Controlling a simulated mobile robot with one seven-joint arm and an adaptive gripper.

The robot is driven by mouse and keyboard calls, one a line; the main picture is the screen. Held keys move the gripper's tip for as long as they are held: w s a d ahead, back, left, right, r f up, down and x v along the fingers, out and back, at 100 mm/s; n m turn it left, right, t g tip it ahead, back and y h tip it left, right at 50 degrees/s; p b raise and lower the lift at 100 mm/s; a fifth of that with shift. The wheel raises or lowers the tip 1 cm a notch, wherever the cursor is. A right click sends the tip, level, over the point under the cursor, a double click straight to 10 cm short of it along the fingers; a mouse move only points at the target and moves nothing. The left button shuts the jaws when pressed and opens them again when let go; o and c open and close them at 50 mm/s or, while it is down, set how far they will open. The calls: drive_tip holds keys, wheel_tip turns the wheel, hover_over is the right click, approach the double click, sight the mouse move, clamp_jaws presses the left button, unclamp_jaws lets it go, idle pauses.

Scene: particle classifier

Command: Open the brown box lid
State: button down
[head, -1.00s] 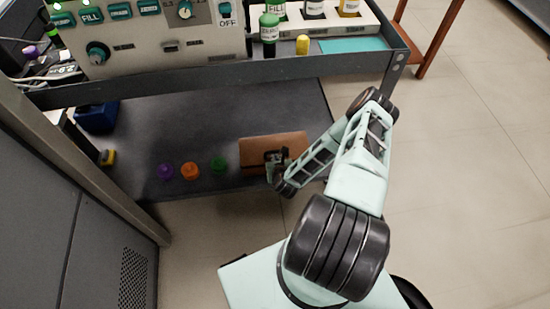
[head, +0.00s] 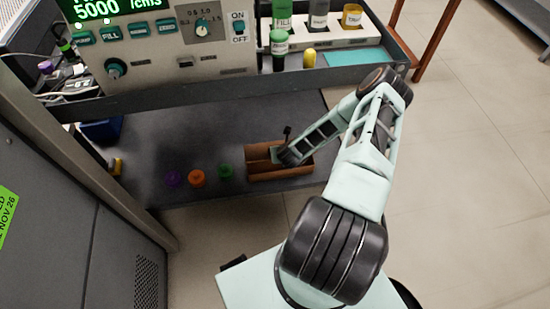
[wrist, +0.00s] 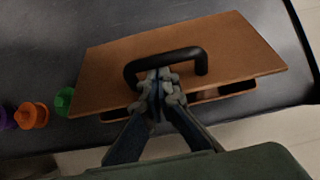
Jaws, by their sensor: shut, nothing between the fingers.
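The brown box (head: 281,173) sits on the dark lower shelf. In the head view its lid is raised and the inside shows. In the wrist view the flat brown lid (wrist: 225,45) has a black arched handle (wrist: 165,57), and a dark gap shows under the lid's near edge. My gripper (wrist: 160,85) is shut with nothing between its fingers. Its fingertips are at the handle and the lid's near edge; I cannot tell exactly where they touch. In the head view my gripper (head: 283,156) is at the box, partly hidden by my arm.
Purple (head: 172,178), orange (head: 196,178) and green (head: 224,172) caps stand left of the box on the lower shelf (head: 160,140). The upper shelf (head: 200,86) with a control panel (head: 150,45) and bottles overhangs it. A grey cabinet (head: 80,230) stands at the left.

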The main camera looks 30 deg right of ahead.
drive_tip(key=w+d+r+b, duration=0.1)
drive_tip(key=w+d+r, duration=0.1)
drive_tip(key=w+r, duration=0.3)
drive_tip(key=shift+w+d+r, duration=0.3)
drive_tip(key=shift+w+r, duration=0.05)
drive_tip(key=shift+w, duration=1.65)
drive_tip(key=shift+s, duration=0.1)
